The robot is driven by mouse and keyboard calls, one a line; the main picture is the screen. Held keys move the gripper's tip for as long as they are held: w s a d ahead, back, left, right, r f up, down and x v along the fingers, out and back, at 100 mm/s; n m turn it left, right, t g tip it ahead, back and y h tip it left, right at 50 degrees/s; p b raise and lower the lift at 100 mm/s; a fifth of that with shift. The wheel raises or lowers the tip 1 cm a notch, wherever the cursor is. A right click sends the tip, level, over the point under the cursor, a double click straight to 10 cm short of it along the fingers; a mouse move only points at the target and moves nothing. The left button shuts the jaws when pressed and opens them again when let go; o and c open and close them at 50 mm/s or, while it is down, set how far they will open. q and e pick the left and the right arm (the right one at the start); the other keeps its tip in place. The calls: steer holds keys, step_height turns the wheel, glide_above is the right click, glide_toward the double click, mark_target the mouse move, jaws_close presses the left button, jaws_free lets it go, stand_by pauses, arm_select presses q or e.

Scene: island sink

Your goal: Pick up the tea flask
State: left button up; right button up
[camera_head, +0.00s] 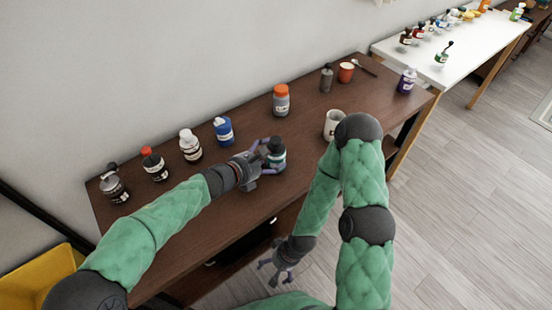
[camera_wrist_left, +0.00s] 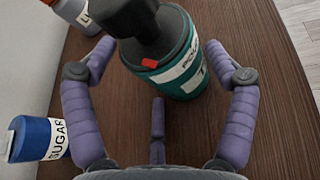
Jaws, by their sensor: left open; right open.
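The tea flask (camera_head: 277,159) is a dark teal bottle with a black top and a white label, standing on the brown table. In the left wrist view the flask (camera_wrist_left: 182,68) shows close up, its label partly readable. My left gripper (camera_head: 264,160) is open at the flask, with its purple fingers spread on either side of it. In the left wrist view the left gripper (camera_wrist_left: 160,75) has a finger left and right of the flask, and gaps seem to show. My right gripper (camera_head: 278,265) is open and empty, low in front of the table's front edge.
The brown table (camera_head: 225,205) also bears a blue sugar jar (camera_head: 223,130), a white bottle (camera_head: 190,146), an orange-lidded jar (camera_head: 281,100), a white mug (camera_head: 333,124) and an orange cup (camera_head: 346,72). The wall is behind. The tabletop in front of the flask is clear.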

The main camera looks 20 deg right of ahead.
arm_select(q)
steer(key=shift+c, duration=0.3)
steer(key=c, duration=0.9)
steer(key=shift+r, duration=0.1)
